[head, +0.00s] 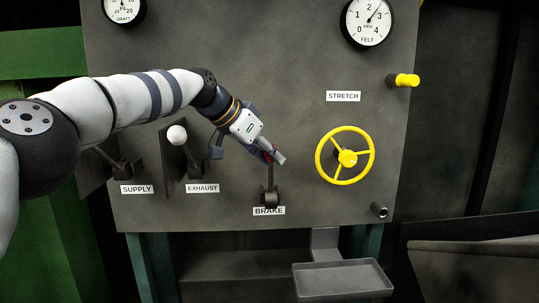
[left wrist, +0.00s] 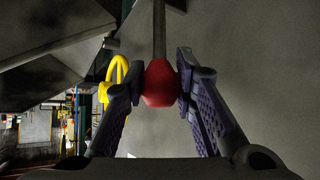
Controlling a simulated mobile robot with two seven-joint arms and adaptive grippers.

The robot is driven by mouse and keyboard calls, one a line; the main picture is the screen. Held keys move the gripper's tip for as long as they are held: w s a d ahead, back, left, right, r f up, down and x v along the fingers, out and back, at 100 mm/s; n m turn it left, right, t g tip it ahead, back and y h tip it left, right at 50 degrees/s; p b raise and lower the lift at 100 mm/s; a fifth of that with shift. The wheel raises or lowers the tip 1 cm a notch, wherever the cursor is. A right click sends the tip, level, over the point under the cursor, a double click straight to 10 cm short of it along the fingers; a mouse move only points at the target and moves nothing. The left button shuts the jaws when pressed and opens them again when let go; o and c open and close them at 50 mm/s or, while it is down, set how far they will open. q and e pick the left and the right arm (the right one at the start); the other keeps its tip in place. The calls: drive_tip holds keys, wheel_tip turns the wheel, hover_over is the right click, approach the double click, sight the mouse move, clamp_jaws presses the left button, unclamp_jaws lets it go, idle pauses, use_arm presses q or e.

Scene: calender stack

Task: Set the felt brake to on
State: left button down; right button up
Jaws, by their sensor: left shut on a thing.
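The brake lever (head: 270,191) stands upright on the panel above the BRAKE label (head: 269,211). Its red knob (left wrist: 160,83) shows in the left wrist view, between the two fingers. My left gripper (head: 272,156) is shut on the red knob and covers most of it in the head view. In the left wrist view my left gripper (left wrist: 159,90) has a finger on each side of the knob, and the lever's grey rod runs up from it. No on or off marks can be read. My right gripper is not in view.
A yellow handwheel (head: 345,128) is right of the lever, with a yellow knob (head: 405,80) above. The white-knobbed exhaust lever (head: 178,135) is to the left. A grey tray (head: 342,279) juts out below. The FELT gauge (head: 367,22) is at the top right.

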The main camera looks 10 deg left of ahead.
use_arm(q)
drive_tip(key=shift+w+a, duration=0.1)
drive_tip(key=shift+w, duration=0.05)
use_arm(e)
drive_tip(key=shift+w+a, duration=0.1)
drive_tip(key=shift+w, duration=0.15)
use_arm(q)
drive_tip(key=c, duration=1.3)
unclamp_jaws()
drive_tip(key=shift+w+f, duration=0.1)
